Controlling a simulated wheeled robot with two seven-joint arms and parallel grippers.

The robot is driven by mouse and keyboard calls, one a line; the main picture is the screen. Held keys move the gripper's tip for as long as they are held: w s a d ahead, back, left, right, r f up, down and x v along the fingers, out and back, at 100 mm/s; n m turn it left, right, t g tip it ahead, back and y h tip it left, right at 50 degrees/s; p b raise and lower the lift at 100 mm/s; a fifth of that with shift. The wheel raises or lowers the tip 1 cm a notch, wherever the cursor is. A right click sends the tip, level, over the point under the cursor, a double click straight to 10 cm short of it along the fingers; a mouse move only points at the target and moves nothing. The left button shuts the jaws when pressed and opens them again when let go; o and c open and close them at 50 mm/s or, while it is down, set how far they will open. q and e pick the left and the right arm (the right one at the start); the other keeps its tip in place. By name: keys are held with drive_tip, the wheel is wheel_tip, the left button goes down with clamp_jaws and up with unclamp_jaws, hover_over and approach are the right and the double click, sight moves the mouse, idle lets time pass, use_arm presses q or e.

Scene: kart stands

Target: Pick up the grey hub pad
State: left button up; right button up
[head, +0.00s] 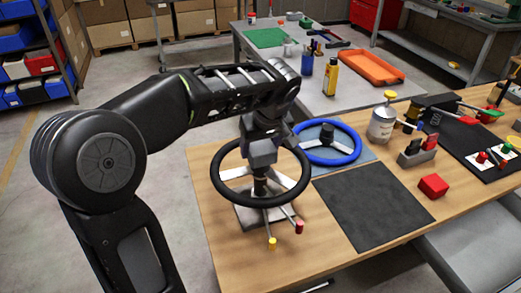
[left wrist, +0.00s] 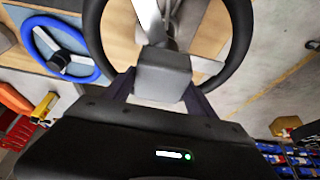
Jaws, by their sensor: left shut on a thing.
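The grey hub pad (left wrist: 163,75) is a small block between the two fingers of my left gripper (left wrist: 160,88) in the left wrist view, and the fingers are shut on it. In the head view my left gripper (head: 262,143) points down over the black steering wheel (head: 216,180), with the pad (head: 261,156) at its tips above the wheel's middle. The wheel sits on a stand with a grey base (head: 245,216). I cannot tell whether the pad still touches the wheel hub. My right gripper is not in view.
A blue steering wheel (head: 357,153) lies behind, to the right. A dark mat (head: 373,207) is bare on the wooden table. Yellow and red-tipped levers (head: 272,243) stick out in front of the stand. A canister (head: 381,124) and red block (head: 433,186) stand farther right.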

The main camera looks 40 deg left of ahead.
sight(260, 145)
use_arm(q)
drive_tip(key=c, duration=0.6)
drive_tip(key=shift+o, duration=0.2)
drive_tip(key=shift+r, duration=0.1)
wheel_tip(260, 145, up, 10)
drive_tip(key=shift+f+b, duration=0.1)
drive_tip(key=shift+b, duration=0.25)
